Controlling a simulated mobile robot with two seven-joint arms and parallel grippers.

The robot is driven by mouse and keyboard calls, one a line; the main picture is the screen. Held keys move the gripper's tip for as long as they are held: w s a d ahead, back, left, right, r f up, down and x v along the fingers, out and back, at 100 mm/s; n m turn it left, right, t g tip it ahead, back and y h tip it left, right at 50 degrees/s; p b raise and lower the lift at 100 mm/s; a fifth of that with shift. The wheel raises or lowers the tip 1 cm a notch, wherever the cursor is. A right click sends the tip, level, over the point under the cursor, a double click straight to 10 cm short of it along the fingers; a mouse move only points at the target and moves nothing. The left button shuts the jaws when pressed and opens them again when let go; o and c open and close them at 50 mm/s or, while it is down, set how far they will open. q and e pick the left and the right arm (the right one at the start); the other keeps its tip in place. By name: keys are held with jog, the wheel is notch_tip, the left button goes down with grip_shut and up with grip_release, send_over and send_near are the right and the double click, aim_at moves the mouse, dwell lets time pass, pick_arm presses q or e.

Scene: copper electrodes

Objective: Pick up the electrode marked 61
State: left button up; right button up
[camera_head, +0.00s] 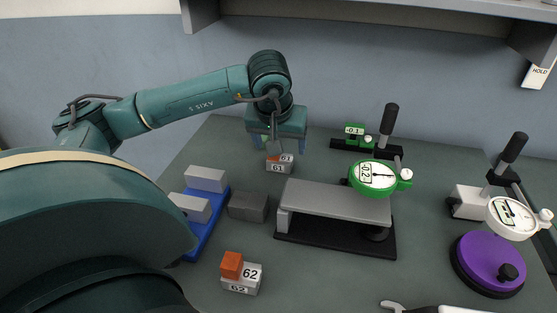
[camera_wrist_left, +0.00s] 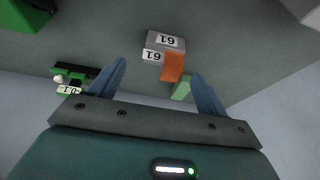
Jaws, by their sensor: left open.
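The electrode marked 61 (camera_head: 279,168) stands on the bench near the back, a light grey block with an orange copper piece on it. In the wrist view, the electrode 61 (camera_wrist_left: 166,44) shows its number on two faces, upside down, beyond the fingertips. My left gripper (camera_head: 277,142) is above and behind the electrode in the head view, its blue fingers apart. In the wrist view the left gripper (camera_wrist_left: 160,75) is open with nothing held, and the copper piece (camera_wrist_left: 173,66) lies in line with its gap. My right gripper is not in view.
Electrode 62 (camera_head: 240,279) stands at the front. A blue rack (camera_head: 217,212) with light grey blocks and a dark grey block (camera_head: 248,207) are left of the gauge stand (camera_head: 335,200) with its green dial (camera_head: 373,177). A purple disc (camera_head: 487,263) is at right. A shelf (camera_head: 370,14) overhangs the back.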

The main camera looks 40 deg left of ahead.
aim_at(280, 157)
pick_arm(q)
jog(key=x, duration=0.5)
jog(key=shift+a+f, duration=0.2)
jog(key=shift+f, duration=0.2)
jog(key=shift+r, duration=0.1)
jog(key=c, duration=1.5)
